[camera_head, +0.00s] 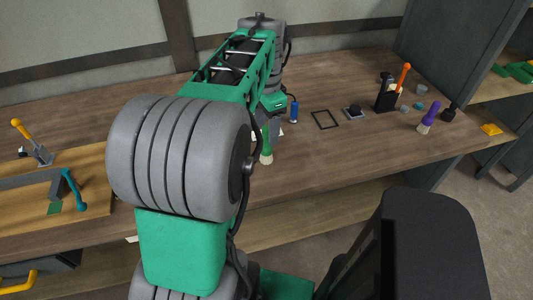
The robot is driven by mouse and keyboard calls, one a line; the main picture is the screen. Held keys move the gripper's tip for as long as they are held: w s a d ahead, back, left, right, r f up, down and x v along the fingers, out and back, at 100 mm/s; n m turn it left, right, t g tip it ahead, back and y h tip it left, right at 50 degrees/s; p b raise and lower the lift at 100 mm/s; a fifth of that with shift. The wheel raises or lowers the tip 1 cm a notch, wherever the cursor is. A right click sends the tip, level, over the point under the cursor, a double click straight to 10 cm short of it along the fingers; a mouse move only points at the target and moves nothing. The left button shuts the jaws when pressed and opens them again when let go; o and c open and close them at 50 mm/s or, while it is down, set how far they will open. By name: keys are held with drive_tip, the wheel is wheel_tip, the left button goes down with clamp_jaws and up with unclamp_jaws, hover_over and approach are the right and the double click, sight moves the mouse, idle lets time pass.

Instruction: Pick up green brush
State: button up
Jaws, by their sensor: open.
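The green brush (266,145) is on the wooden workbench (330,155), just right of my large grey arm joint. Its pale bristle end points toward the bench's front edge. Its far end runs up under my gripper (274,126), which is partly hidden behind my arm. My gripper is open and reaches down close to the brush's far end. I cannot tell whether the fingers are around the brush or only above it.
A blue-handled tool (294,111) stands close to the right of my gripper. Farther right are a black square frame (324,119), a black holder (386,98) with an orange-handled tool, and a purple brush (430,117).

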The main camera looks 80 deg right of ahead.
sight(266, 146)
wheel_tip(266, 146, down, 8)
drive_tip(key=shift+w+r, duration=0.1)
drive_tip(key=shift+r, duration=0.05)
drive_tip(key=shift+c, duration=0.4)
clamp_jaws()
